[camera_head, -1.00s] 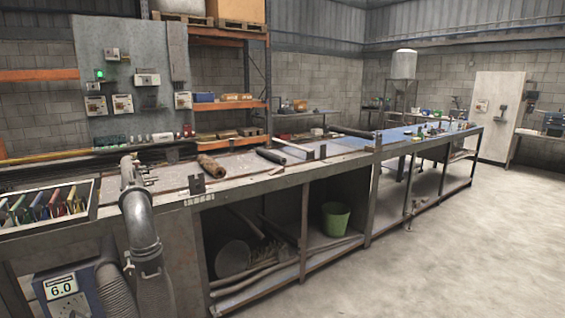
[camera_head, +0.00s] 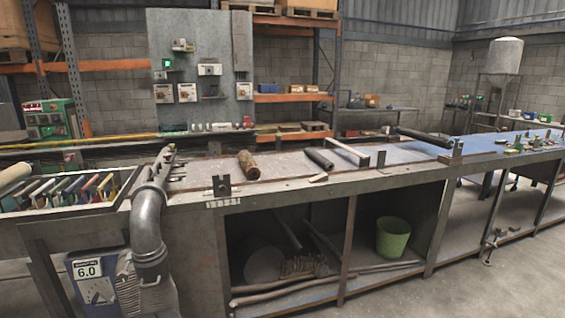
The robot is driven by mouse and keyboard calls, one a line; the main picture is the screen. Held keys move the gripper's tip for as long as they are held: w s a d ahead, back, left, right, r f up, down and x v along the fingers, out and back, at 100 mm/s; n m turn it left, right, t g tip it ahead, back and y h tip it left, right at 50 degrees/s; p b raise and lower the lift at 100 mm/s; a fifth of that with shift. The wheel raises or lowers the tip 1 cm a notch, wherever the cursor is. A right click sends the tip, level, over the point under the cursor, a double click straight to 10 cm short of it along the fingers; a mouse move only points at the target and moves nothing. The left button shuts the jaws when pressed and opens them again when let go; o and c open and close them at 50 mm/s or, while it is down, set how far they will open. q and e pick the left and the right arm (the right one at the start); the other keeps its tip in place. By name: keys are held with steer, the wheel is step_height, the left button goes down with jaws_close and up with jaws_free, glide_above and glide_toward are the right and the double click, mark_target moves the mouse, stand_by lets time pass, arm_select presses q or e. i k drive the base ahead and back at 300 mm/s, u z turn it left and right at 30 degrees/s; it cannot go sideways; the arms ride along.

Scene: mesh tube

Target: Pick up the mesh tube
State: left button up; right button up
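A brown, rough-looking cylinder (camera_head: 248,164) lies on the workbench top, left of the middle. It may be the mesh tube, but its surface is too small to tell. A dark smooth cylinder (camera_head: 319,159) lies to its right, and a longer dark tube (camera_head: 424,137) lies farther right and back on the bench. Neither of my grippers is in view, and nothing touches these cylinders except the bench.
The long workbench (camera_head: 290,190) has open shelves below with a green bucket (camera_head: 393,237). A grey bent pipe (camera_head: 149,222) rises at its left, beside a rack of coloured items (camera_head: 75,190). Small upright brackets (camera_head: 222,187) stand along the front edge. Floor is clear at bottom right.

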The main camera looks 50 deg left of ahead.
mark_target(252, 171)
steer(key=u, duration=0.1)
steer(key=i, duration=1.3)
steer(key=u, duration=0.3)
